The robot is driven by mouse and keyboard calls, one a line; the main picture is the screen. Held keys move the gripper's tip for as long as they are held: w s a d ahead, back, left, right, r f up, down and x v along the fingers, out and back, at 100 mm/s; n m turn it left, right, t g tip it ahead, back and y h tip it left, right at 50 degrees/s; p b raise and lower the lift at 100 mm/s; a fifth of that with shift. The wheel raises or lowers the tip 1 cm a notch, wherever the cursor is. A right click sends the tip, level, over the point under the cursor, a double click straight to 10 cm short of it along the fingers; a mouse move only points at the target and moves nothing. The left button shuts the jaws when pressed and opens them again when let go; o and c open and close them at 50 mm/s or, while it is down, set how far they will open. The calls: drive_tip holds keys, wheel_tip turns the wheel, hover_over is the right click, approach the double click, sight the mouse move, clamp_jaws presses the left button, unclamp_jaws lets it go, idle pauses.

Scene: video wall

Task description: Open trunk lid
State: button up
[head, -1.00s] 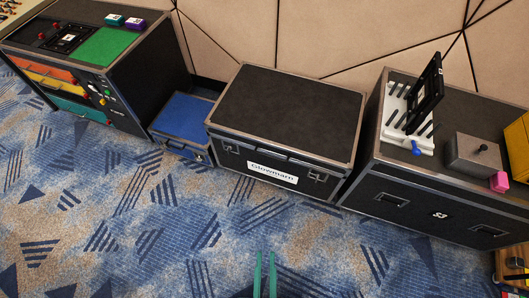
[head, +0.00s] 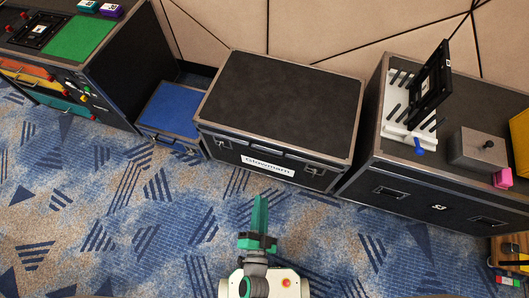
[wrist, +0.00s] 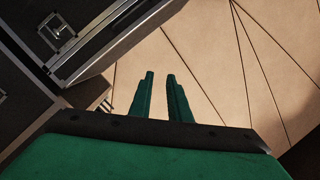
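The trunk is a black case (head: 280,105) with metal edges and a white "Glowmarn" label (head: 268,165) on its front. It stands on the carpet against the wall, with its lid down. Two metal latches show on its front, left (head: 222,142) and right (head: 313,169). My gripper (head: 260,198) is over the carpet in front of the trunk, near the label, pointing towards it. In the wrist view, the two green fingers (wrist: 160,76) stand apart with nothing between them. A dark metal-edged case with a latch (wrist: 57,32) fills that view's upper left; I cannot tell which case.
A small blue case (head: 170,108) stands left of the trunk, beside a cabinet with coloured drawers (head: 110,60). A large black case (head: 400,190) stands close on the right, carrying a stand with a dark panel (head: 430,85) and a grey box (head: 478,147). The carpet in front is clear.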

sight(264, 153)
drive_tip(key=w+a+f+m+g+h, duration=0.2)
drive_tip(key=w+f+m+h, duration=0.2)
drive_tip(key=w+f+m, duration=1.05)
drive_tip(key=w+d+f+n, duration=0.1)
drive_tip(key=w, duration=0.3)
drive_tip(key=w+d+f+n, duration=0.1)
drive_tip(key=w, duration=0.3)
drive_tip(key=w+d+f+n, duration=0.1)
drive_tip(key=w, duration=0.4)
drive_tip(key=shift+d+f, duration=0.1)
drive_tip(key=shift+f, duration=0.05)
drive_tip(key=shift+s, duration=0.1)
clamp_jaws()
